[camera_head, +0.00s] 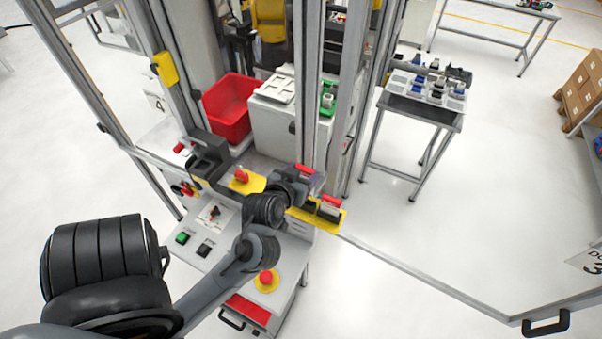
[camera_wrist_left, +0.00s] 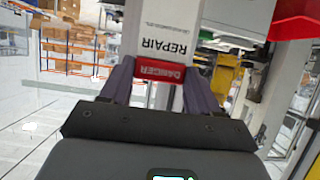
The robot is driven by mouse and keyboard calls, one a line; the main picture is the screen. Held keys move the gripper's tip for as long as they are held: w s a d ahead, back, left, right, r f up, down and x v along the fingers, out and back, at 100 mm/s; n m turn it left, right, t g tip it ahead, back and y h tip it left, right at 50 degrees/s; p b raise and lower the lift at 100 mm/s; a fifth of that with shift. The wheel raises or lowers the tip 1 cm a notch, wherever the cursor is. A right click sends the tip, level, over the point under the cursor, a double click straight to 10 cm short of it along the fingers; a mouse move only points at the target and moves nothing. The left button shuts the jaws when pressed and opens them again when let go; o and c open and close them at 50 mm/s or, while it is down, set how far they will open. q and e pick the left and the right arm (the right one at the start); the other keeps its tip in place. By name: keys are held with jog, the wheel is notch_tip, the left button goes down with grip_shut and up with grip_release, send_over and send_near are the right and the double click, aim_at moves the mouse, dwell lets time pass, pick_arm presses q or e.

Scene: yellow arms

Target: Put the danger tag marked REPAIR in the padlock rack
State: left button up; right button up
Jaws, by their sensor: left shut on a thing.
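The danger tag marked REPAIR (camera_wrist_left: 172,45) is white, with a red DANGER band between my left gripper's fingers. Its lettering appears upside down in the left wrist view. My left gripper (camera_wrist_left: 158,88) is shut on the tag at the red band. In the head view, my left gripper (camera_head: 308,181) is above the front cabinet, with a bit of red at its fingertips. What looks like the padlock rack (camera_head: 332,226) is a yellow holder with dark slots and a red piece, just below and right of the gripper. The gripper partly hides it. My right gripper is out of view.
A red bin (camera_head: 229,105) and a pale box (camera_head: 275,127) stand behind. Upright metal posts (camera_head: 312,80) rise close to the gripper. A side table (camera_head: 423,108) with parts stands at right; open floor lies between.

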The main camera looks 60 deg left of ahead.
pick_arm(q)
jog(key=shift+s+f, duration=0.1)
jog(key=shift+f, duration=0.55)
notch_tip(320, 180, down, 6)
jog(key=b, duration=0.1)
jog(key=shift+f+b, duration=0.2)
jog(key=shift+b, duration=0.15)
dwell(0.4)
jog(key=o, duration=1.1)
